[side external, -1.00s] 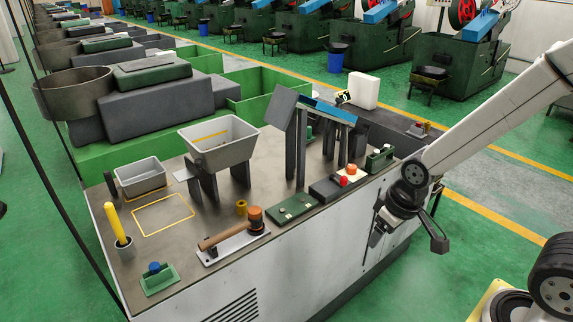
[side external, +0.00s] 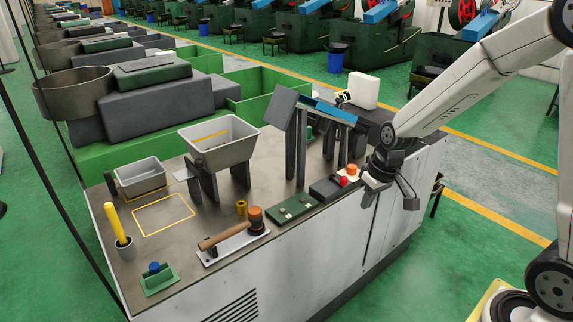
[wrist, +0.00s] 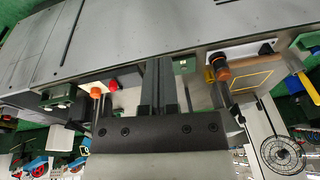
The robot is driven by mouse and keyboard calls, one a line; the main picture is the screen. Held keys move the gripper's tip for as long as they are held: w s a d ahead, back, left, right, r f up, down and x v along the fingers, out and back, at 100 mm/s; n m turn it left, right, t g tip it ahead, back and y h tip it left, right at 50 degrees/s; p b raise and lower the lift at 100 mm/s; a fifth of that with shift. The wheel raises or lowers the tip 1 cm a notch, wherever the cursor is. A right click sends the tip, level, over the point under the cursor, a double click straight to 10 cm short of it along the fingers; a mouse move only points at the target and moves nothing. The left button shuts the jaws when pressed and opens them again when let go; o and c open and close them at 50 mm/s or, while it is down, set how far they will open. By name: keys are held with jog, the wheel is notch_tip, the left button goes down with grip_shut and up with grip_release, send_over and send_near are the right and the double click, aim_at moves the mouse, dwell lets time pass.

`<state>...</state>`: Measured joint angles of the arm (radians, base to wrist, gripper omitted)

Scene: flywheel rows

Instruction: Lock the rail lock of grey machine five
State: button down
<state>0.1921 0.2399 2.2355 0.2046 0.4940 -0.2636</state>
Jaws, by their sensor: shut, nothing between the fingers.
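Grey machine five appears to be the near grey bench (side external: 300,262) in the side view, though no number is readable. I cannot tell which fitting is the rail lock. A wooden-handled lever (side external: 222,240) with an orange-brown knob (side external: 255,214) lies on a white plate (side external: 232,247); the knob also shows in the wrist view (wrist: 222,70). My gripper (side external: 370,187) is shut and empty, at the bench's front edge beside the red button (side external: 344,181) and orange button (side external: 352,169). In the wrist view, my shut fingers (wrist: 163,64) point toward the bench top.
A blue-topped rail on dark posts (side external: 301,150) rises behind the buttons. A green two-button panel (side external: 293,208), grey hopper (side external: 218,146), yellow handle (side external: 114,222) and blue-knobbed green box (side external: 158,278) stand further left. A green box (wrist: 62,95) shows in the wrist view.

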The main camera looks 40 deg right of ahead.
jog(key=w+d+f+t+y, duration=0.1)
jog(key=w+d, duration=0.3)
jog(key=d, duration=0.5)
jog(key=w+d+f+m+t+y, duration=0.1)
jog(key=w+d, duration=0.3)
jog(key=d, duration=0.5)
jog(key=w+d+f+t+y, duration=0.1)
jog(key=w+d+f+t, duration=0.1)
jog(key=w+d, duration=0.3)
jog(key=d, duration=0.4)
jog(key=shift+d, duration=0.3)
jog(key=shift+w+f, duration=0.1)
jog(key=shift+f, duration=0.05)
jog(key=w+a+f, duration=0.6)
jog(key=a+f, duration=0.1)
jog(key=f, duration=0.1)
jog(key=shift+w, duration=0.15)
